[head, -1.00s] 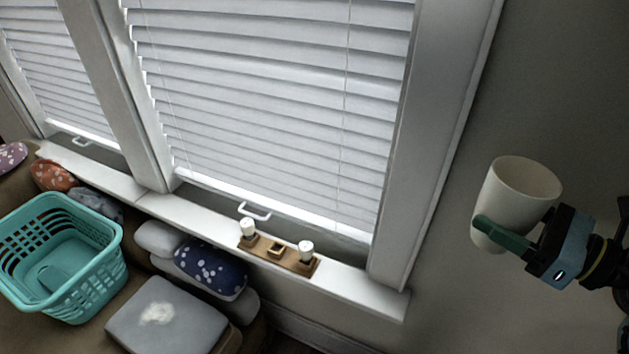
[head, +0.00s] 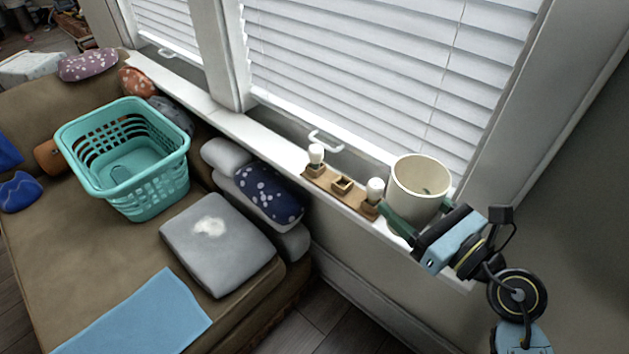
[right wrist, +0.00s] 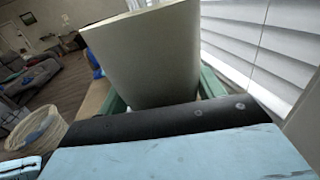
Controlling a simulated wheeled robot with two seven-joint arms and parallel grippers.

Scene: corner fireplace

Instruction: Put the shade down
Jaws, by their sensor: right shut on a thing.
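The shade (head: 414,188) is a cream, open-topped cup shape in the head view, over the right end of the window sill. My right gripper (head: 418,229) is shut on it, with green fingers on its sides. In the right wrist view the shade (right wrist: 150,55) fills the upper middle, between the green fingers (right wrist: 160,95). A wooden base (head: 343,189) with bulbs lies on the sill just left of the shade. I cannot tell whether the shade's bottom touches the sill or the base. My left gripper is out of view.
The white sill (head: 250,133) runs under the blinds (head: 370,70). A teal basket (head: 125,158), a grey cushion (head: 217,243), a navy dotted pillow (head: 268,193) and a blue cloth (head: 135,315) are on the brown sofa. Bare wall is at right.

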